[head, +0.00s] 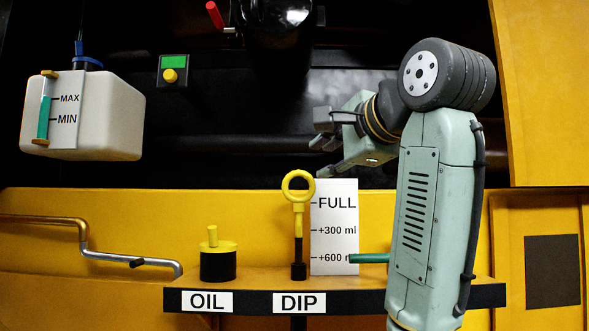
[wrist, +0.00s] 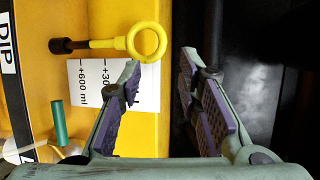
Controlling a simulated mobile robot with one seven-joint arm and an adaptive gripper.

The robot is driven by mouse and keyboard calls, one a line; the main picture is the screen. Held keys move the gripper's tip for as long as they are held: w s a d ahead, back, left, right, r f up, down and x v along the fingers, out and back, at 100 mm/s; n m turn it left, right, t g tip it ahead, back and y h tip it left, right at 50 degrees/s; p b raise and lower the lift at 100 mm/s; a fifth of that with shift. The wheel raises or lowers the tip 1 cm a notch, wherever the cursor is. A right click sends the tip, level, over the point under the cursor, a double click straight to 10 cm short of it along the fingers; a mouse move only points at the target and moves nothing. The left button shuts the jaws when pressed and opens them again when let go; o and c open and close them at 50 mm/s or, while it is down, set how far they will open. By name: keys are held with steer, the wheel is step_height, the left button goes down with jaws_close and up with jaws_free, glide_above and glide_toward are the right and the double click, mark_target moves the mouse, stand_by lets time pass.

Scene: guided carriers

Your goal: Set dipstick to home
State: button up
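The dipstick stands upright on the shelf behind the DIP label, with a yellow ring handle (head: 298,187) on top. Below its yellow neck a dark rod (head: 298,250) runs down to a small black base. In the wrist view the dipstick (wrist: 105,43) lies sideways, its ring just beyond the left fingertip. My gripper (head: 322,145) is above and slightly right of the ring, apart from it. The wrist view shows my gripper (wrist: 160,65) open, with nothing between the purple pads. A white card (head: 335,235) marked FULL, +300 ml and +600 ml stands behind the dipstick.
A black oil filler with a yellow cap (head: 212,246) stands left of the dipstick on the shelf (head: 390,301). A teal rod (head: 369,258) sticks out right of it, partly behind my arm. A white tank (head: 110,115) and a green-and-yellow switch box (head: 173,70) are upper left.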

mark_target(300, 176)
steer(key=p+x, duration=0.3)
steer(key=x, duration=0.7)
steer(key=shift+w+f, duration=0.1)
steer(key=shift+w, duration=0.05)
steer(key=shift+c, duration=0.2)
jaws_close()
stand_by(0.4)
